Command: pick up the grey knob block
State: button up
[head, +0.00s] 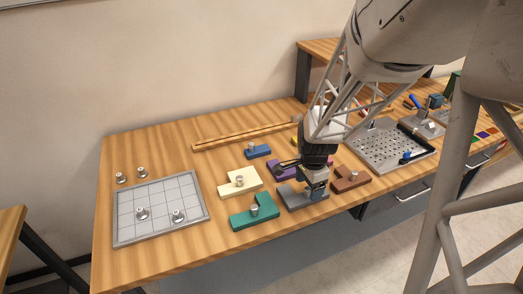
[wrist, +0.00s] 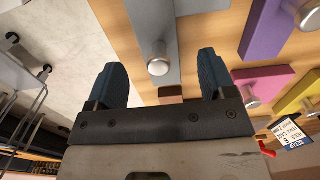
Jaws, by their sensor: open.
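The grey knob block (head: 292,201) lies on the wooden table near its front edge, between the green and brown blocks. My gripper (head: 314,187) is above it and hides part of it, including its knob, in the head view. In the wrist view, the grey block (wrist: 172,28) runs down from the top edge, and its round metal knob (wrist: 158,62) shows between the fingers. My gripper (wrist: 163,80) is open and empty, with one dark finger on each side of the knob. Whether the fingertips reach down to the knob's height, I cannot tell.
The green block (head: 254,213) is close on the left and the brown block (head: 350,180) on the right. A purple block (head: 282,168) lies behind. Cream (head: 240,182) and blue (head: 258,152) blocks lie farther left. A grid tray (head: 160,229) and a perforated tray (head: 385,147) flank them.

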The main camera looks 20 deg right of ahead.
aim_at(308, 188)
jog(key=shift+f, duration=1.9)
jog(key=c, duration=1.1)
jog(key=shift+o, duration=0.2)
jog(key=shift+r, duration=0.15)
jog(key=shift+r, duration=0.75)
notch_tip(308, 188, up, 2)
jog(key=shift+s, duration=0.1)
jog(key=s+a, duration=0.3)
jog(key=s, duration=0.4)
jog(key=s+a+r, duration=0.1)
jog(key=s+a, duration=0.2)
jog(key=s, duration=0.4)
jog(key=shift+s, duration=0.3)
jog(key=shift+a+r, duration=0.1)
